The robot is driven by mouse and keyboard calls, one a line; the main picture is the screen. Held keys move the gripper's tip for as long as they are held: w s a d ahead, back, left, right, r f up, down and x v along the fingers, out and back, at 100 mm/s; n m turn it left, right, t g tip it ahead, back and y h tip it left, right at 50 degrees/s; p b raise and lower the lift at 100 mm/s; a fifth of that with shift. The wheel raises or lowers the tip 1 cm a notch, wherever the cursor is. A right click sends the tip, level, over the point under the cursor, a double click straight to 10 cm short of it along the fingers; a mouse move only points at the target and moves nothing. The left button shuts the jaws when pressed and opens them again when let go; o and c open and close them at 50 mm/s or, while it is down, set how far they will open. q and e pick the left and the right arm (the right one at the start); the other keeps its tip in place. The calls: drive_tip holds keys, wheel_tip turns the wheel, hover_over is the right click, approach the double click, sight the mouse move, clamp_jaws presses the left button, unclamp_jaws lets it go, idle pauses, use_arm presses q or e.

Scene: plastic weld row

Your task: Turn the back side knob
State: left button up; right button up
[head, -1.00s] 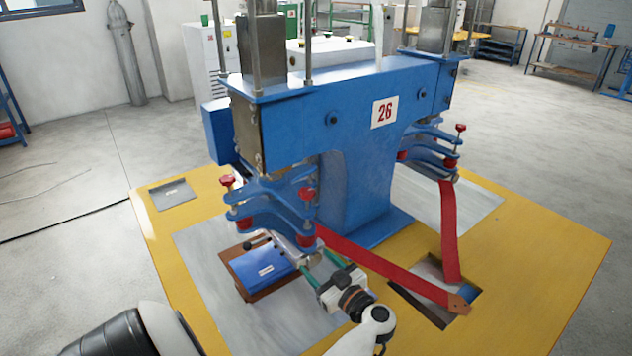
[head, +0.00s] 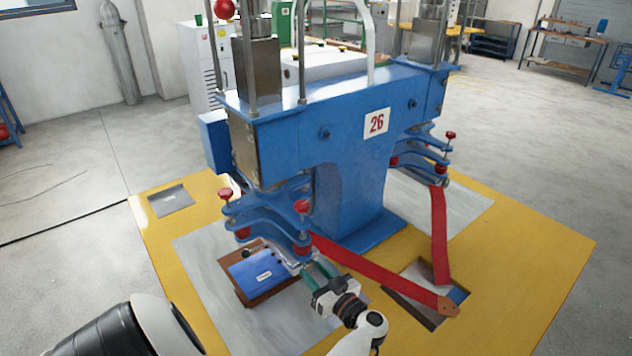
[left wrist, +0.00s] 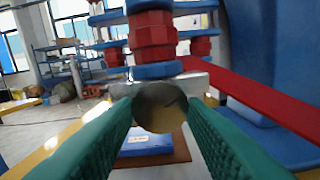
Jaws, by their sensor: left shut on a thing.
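The blue weld machine (head: 340,165) marked 26 has red knobs on its clamp arms: a near upper one (head: 302,206), a near lower one (head: 302,250) and a back one (head: 226,193). My left gripper (head: 312,270) is just below the near lower red knob. Its green fingers are shut on a round metal end piece (left wrist: 160,107), which sits between the fingertips in the left wrist view. A stack of red knob parts (left wrist: 152,38) is above it there. I cannot tell whether the round piece is the task's knob. My right gripper is not in view.
A blue block (head: 262,272) on a brown board lies beside the gripper. A red strap (head: 375,272) runs close to the gripper's right, toward a recess in the yellow table (head: 520,275). Another red-knobbed clamp (head: 425,150) stands at the right.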

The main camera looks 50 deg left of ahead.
use_arm(q)
drive_tip(key=shift+r+m+p, duration=0.3)
drive_tip(key=shift+m+p, duration=0.6)
drive_tip(key=shift+p, duration=0.15)
drive_tip(key=shift+f+m, duration=0.1)
drive_tip(key=shift+m, duration=0.2)
drive_tip(key=shift+f+p, duration=0.2)
drive_tip(key=shift+p, duration=0.1)
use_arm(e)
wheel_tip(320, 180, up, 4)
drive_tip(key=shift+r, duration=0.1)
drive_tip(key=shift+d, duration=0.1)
use_arm(q)
drive_tip(key=o, duration=1)
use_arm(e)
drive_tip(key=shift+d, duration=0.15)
